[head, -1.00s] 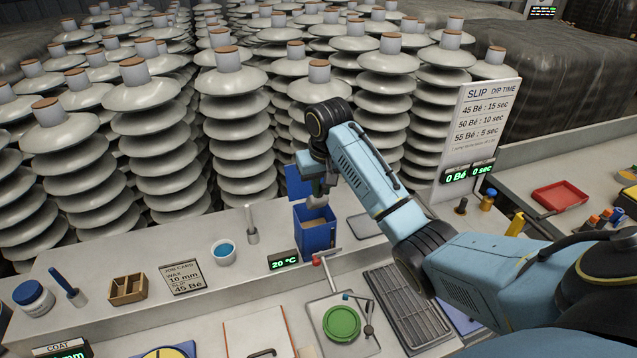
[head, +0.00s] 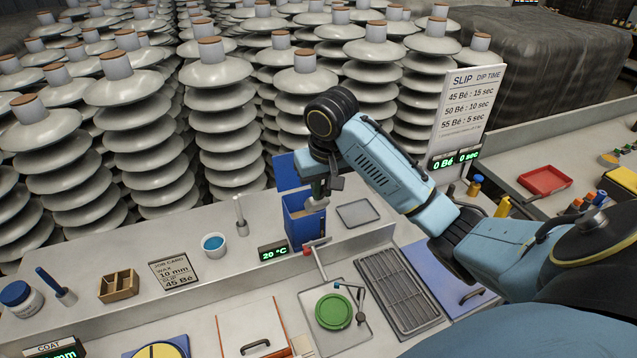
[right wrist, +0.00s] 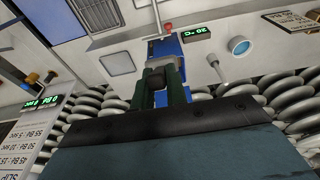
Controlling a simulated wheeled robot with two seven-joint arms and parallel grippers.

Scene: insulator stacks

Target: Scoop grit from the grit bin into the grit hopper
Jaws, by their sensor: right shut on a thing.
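A blue open-topped box (head: 302,226), apparently the grit bin, stands on the back counter with its blue lid raised behind it. My right gripper (head: 321,187) is shut on a dark handle (right wrist: 155,78), pointing down above the box. A pale grey scoop end (head: 316,204) shows below it, at the right part of the box's opening. I cannot tell whether it holds grit. The box's inside is mostly hidden. I cannot tell which thing is the grit hopper. My left gripper is not in view.
A green disc (head: 333,311) and a slatted grille (head: 399,290) lie in front. A flat grey tray (head: 357,213) lies right of the box. A blue-filled cup (head: 214,246) is to its left. Insulator stacks (head: 225,130) crowd behind the counter.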

